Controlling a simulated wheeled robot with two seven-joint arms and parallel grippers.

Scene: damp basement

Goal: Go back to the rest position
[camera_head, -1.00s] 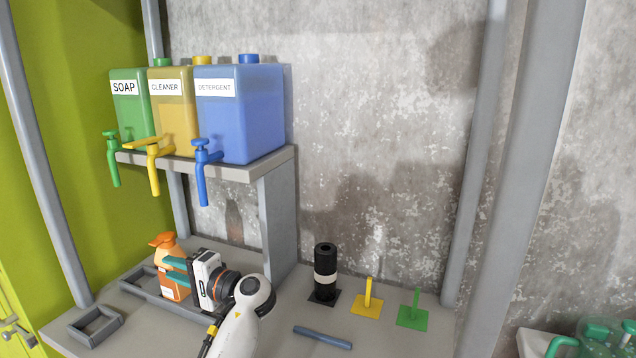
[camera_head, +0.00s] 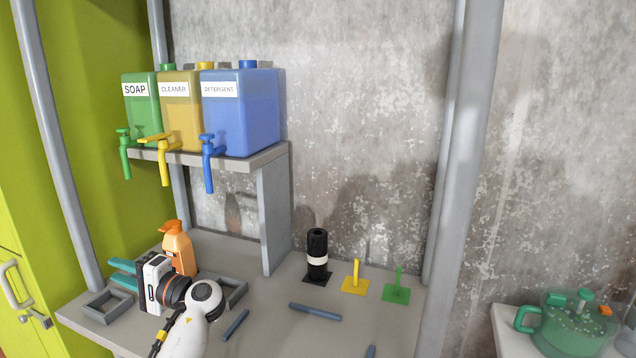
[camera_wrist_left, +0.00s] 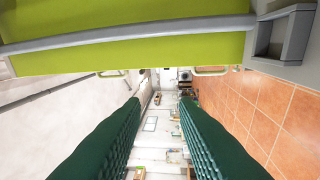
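My left gripper (camera_head: 122,273) is at the lower left of the head view, with its teal fingers pointing left past the orange spray bottle. In the left wrist view the two dark green fingers (camera_wrist_left: 158,108) stand apart with nothing between them. The orange spray bottle (camera_head: 179,248) stands in a grey tray (camera_head: 236,291), just behind the gripper and partly hidden by it. My right gripper is in neither view.
A small grey frame (camera_head: 107,306) lies close below the fingers. A shelf (camera_head: 262,157) holds green, yellow and blue dispensers. On the bench (camera_head: 262,338) stand a black cylinder (camera_head: 317,255), a yellow peg (camera_head: 355,277) and a green peg (camera_head: 397,287). A lime cabinet (camera_head: 30,220) is left.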

